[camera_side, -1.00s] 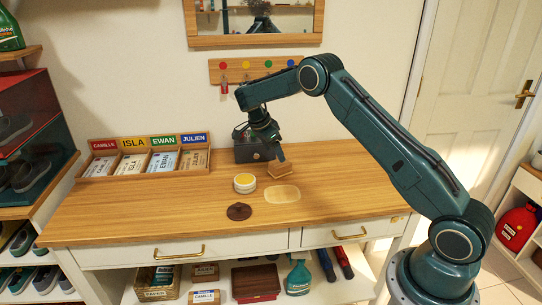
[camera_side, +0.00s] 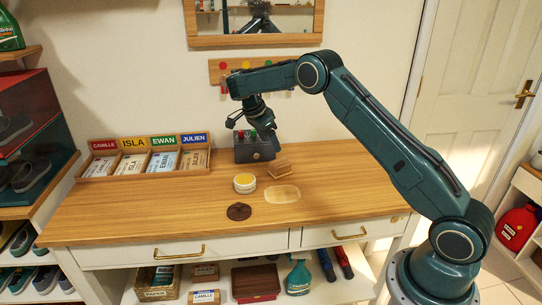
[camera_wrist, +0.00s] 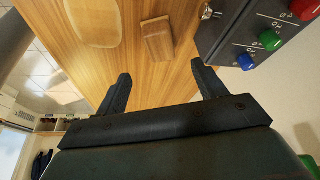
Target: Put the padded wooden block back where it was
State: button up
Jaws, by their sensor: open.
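The padded wooden block (camera_side: 279,169) rests on the wooden tabletop, just right of the dark box with knobs and behind a pale oval patch (camera_side: 282,194). In the wrist view the block (camera_wrist: 157,40) shows whole and apart from the oval patch (camera_wrist: 100,22); its padding is not clear. My gripper (camera_side: 252,128) is raised above the dark box, up and left of the block. In the wrist view my gripper (camera_wrist: 160,70) has its fingers wide apart with nothing between them.
The dark box (camera_side: 254,150) with coloured knobs stands at the back of the table, close below my gripper. A round tin (camera_side: 244,183) and a dark brown disc (camera_side: 239,211) lie in front. A name-card tray (camera_side: 146,158) is at the left. The table's right side is clear.

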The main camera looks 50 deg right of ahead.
jog(key=s+a+r+n+t, duration=0.1)
jog(key=s+a+r+n, duration=0.25)
jog(key=s+r, duration=0.2)
jog(key=s+a+r+n+t+y, duration=0.1)
jog(key=s+a+r+n+t, duration=0.2)
jog(key=r, duration=0.4)
jog(key=s+a+r+n, duration=0.3)
jog(key=s+r+n, duration=0.15)
jog(key=r, duration=0.25)
jog(key=s+a+f+n+t+y, duration=0.1)
jog(key=s+a+n, duration=0.4)
jog(key=s, duration=0.7)
jog(key=s+a+f+n+t+y, duration=0.1)
jog(key=s+a+n, duration=0.4)
jog(key=s, duration=0.7)
jog(key=shift+n+t+y, duration=0.5)
jog(key=shift+n+t, duration=0.2)
